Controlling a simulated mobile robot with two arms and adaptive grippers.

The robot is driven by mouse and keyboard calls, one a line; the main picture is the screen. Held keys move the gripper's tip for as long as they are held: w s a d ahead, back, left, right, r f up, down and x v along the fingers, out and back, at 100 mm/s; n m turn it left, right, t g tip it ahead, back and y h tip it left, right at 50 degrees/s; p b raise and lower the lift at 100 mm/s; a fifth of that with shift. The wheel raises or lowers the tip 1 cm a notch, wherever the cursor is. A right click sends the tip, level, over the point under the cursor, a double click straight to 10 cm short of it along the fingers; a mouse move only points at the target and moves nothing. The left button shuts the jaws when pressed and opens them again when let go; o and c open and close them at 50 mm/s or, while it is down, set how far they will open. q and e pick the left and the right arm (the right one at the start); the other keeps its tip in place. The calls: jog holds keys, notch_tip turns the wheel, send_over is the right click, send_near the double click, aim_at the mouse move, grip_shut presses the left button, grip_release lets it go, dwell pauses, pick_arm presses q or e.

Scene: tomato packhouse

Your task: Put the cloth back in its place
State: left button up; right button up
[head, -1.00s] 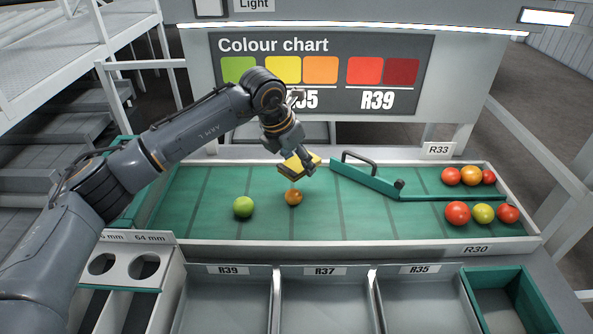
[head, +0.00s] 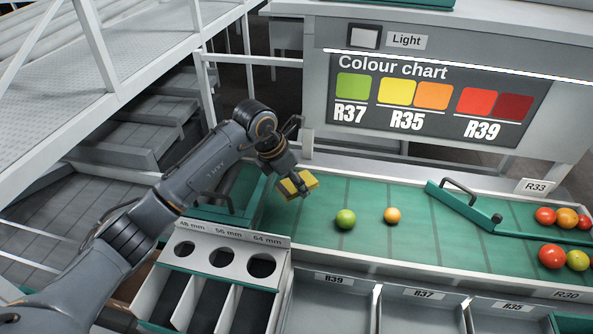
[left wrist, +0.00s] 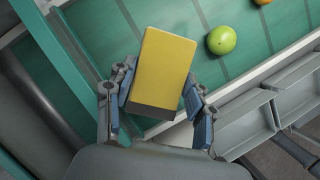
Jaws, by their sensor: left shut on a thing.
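In the left wrist view the yellow face of the cloth (left wrist: 163,65) shows between the two fingers of the gripper (left wrist: 160,82). Whether the cloth touches the belt I cannot tell. My right gripper is not in view.
A green tomato (head: 346,219) and an orange tomato (head: 392,215) lie on the belt (head: 330,249). A gauge with three holes (head: 224,257) stands in front on the left. A green bar with a handle (head: 462,206) crosses the belt on the right, near several more tomatoes.

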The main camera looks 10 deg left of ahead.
pick_arm(q)
jog(key=shift+s+a, duration=0.1)
jog(key=shift+a, duration=0.2)
jog(key=shift+f, duration=0.15)
jog(key=shift+d+f+b, duration=0.15)
jog(key=shift+f+b, duration=0.4)
jog(key=shift+f, duration=0.2)
jog(key=b, duration=0.3)
send_over(297, 210)
jog(key=s, duration=0.1)
jog(key=f, duration=0.2)
jog(key=a+f, duration=0.1)
jog(key=f, duration=0.1)
jog(key=shift+f, duration=0.15)
jog(key=shift+f+b, duration=0.7)
jog(key=shift+f, duration=0.4)
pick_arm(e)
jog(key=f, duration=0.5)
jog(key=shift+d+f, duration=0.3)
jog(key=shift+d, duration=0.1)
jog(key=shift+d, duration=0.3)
pick_arm(q)
jog(key=shift+f+b, duration=0.35)
jog(key=shift+b, duration=0.05)
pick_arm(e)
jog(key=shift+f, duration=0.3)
pick_arm(q)
jog(key=o, duration=1.2)
